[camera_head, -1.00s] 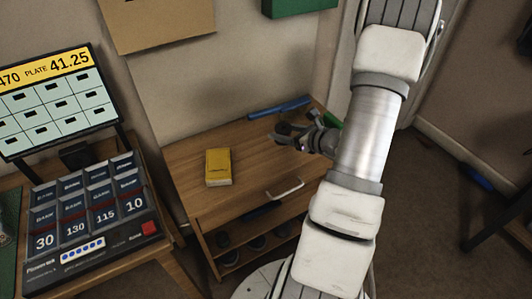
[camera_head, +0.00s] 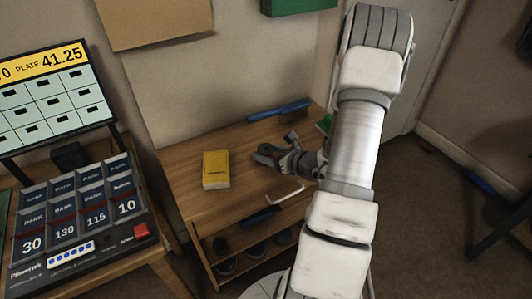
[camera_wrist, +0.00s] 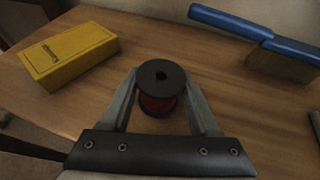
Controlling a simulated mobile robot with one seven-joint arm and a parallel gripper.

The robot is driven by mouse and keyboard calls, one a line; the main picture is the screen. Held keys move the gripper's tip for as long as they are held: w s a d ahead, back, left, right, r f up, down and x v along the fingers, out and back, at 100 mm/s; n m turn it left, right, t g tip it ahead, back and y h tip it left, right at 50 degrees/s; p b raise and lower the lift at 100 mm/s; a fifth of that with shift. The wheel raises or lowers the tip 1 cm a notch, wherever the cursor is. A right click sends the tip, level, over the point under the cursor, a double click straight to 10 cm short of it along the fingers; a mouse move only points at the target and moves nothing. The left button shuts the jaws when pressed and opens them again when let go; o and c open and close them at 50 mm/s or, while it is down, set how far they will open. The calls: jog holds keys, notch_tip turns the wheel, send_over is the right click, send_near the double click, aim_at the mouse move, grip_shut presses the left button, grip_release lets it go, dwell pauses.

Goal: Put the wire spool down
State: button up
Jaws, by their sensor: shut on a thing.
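The wire spool (camera_wrist: 161,77) is between the two fingers of my gripper (camera_wrist: 161,90) in the wrist view. It has black round flanges with a hole in the top one and dark red wire wound below. It looks upright, end-on to the camera. My gripper is shut on it. In the head view my gripper (camera_head: 264,157) is low over the wooden bench top, right of the yellow box; the spool is hard to make out there. I cannot tell whether its underside touches the wood.
A yellow box (camera_head: 216,169) lies on the bench (camera_head: 195,215), also at left in the wrist view (camera_wrist: 68,53). A blue-handled brush (camera_wrist: 255,35) lies at the back. Bare wood surrounds the spool. A panel with numbered blocks (camera_head: 85,220) stands at left.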

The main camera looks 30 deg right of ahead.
jog(key=o, duration=1.4)
jog(key=shift+f, duration=0.1)
jog(key=shift+o, duration=0.2)
jog(key=shift+s+r+p, duration=0.2)
jog(key=shift+r+p, duration=0.1)
jog(key=p+v, duration=0.2)
jog(key=v, duration=0.9)
jog(key=shift+s+p, duration=0.25)
jog(key=shift+p, duration=0.1)
jog(key=shift+r, duration=0.15)
